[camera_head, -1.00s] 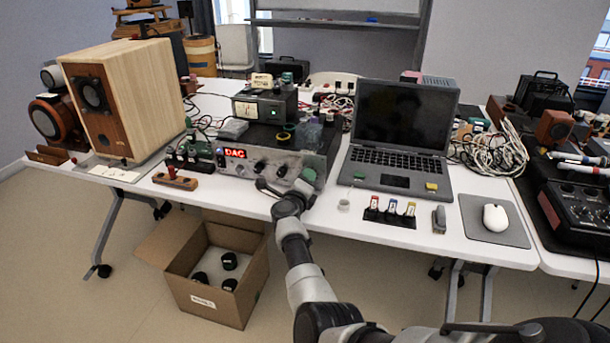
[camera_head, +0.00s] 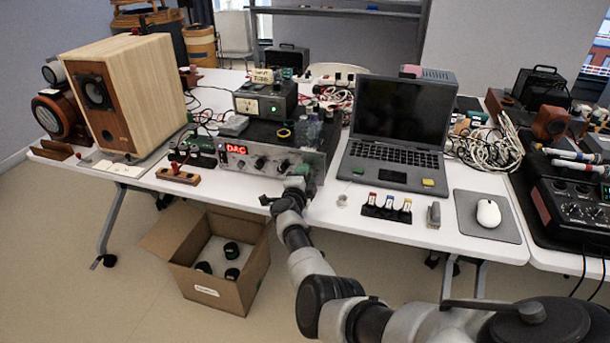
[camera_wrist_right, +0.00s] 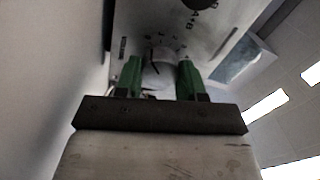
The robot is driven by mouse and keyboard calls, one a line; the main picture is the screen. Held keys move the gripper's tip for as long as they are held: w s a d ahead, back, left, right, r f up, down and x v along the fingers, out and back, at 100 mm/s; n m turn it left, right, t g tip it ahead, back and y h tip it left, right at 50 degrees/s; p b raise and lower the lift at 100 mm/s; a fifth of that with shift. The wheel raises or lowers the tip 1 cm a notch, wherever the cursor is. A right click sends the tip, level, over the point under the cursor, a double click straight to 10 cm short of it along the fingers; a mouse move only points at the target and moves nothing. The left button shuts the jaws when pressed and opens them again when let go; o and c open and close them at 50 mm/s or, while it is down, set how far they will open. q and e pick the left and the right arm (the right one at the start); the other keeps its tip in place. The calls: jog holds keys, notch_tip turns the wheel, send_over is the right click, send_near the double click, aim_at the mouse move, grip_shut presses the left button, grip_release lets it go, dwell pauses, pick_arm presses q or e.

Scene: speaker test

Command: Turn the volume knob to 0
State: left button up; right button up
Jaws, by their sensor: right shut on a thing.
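The amplifier (camera_head: 235,161) stands on the white table with its silver front panel towards me and a lit red DAC display. Dark knobs show in the middle of the panel. My right gripper (camera_head: 297,176) is at the panel's right end. In the right wrist view its two green fingers (camera_wrist_right: 159,66) are shut on the sides of a light round volume knob (camera_wrist_right: 158,76) with scale marks around it. The scale's figures are too small to read surely, so the knob's setting is unclear. In the head view the gripper hides this knob. My left gripper is not in view.
A laptop (camera_head: 395,165) stands right of the amplifier, with small coloured-top items (camera_head: 388,207) before it. A wooden speaker (camera_head: 150,95) stands left. An open cardboard box (camera_head: 215,285) is on the floor below.

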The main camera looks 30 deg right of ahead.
jog(key=shift+f+n, duration=0.1)
jog(key=shift+n, duration=0.2)
jog(key=o, duration=0.9)
jog(key=shift+o, duration=0.2)
jog(key=shift+s+a+r+p, duration=0.25)
jog(key=shift+a+p, duration=0.1)
jog(key=shift+p, duration=0.2)
jog(key=p+v, duration=0.6)
jog(key=v, duration=0.4)
jog(key=shift+f, duration=0.2)
jog(key=shift+d, duration=0.1)
